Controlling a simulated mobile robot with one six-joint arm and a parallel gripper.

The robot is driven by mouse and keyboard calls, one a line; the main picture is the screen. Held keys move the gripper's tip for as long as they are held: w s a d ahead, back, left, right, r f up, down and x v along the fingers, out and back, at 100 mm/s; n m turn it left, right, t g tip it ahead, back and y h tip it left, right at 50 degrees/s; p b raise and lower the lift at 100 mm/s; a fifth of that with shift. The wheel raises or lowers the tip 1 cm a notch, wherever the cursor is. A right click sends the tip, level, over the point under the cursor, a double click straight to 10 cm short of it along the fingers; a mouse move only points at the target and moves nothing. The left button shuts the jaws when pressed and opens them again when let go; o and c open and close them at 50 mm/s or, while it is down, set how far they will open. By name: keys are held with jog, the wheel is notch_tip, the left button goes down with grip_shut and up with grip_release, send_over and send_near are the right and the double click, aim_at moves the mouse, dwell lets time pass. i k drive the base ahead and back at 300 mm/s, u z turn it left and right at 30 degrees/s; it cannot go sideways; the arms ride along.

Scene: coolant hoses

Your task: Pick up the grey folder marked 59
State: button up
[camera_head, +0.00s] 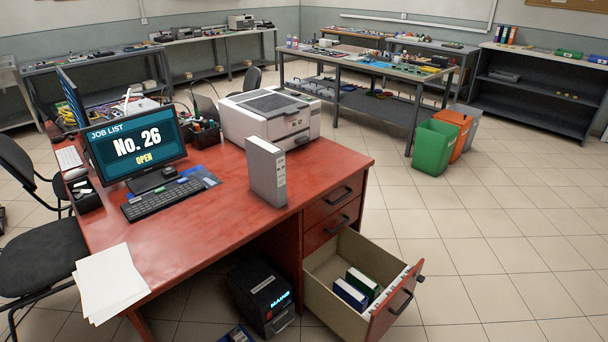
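A grey folder (262,172) stands upright on the red desk (210,225), near its front edge and in front of the printer. Its narrow spine faces right and carries a light label with small marks; I cannot read a number on it. It stands free, with nothing touching its sides that I can see. My gripper is not in view.
A printer (268,118) stands behind the folder. A monitor (136,147) reads "No. 26 OPEN", with a keyboard (161,201) before it. The desk's lower drawer (330,300) is pulled out, holding a blue folder (350,294) and a green one.

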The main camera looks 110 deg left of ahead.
aim_at(266, 162)
jog(key=u, duration=0.15)
jog(key=i, duration=0.35)
jog(key=z, duration=0.55)
jog(key=k, duration=0.15)
jog(key=u, duration=2.7)
jog(key=k, duration=0.15)
jog(key=u, duration=1.05)
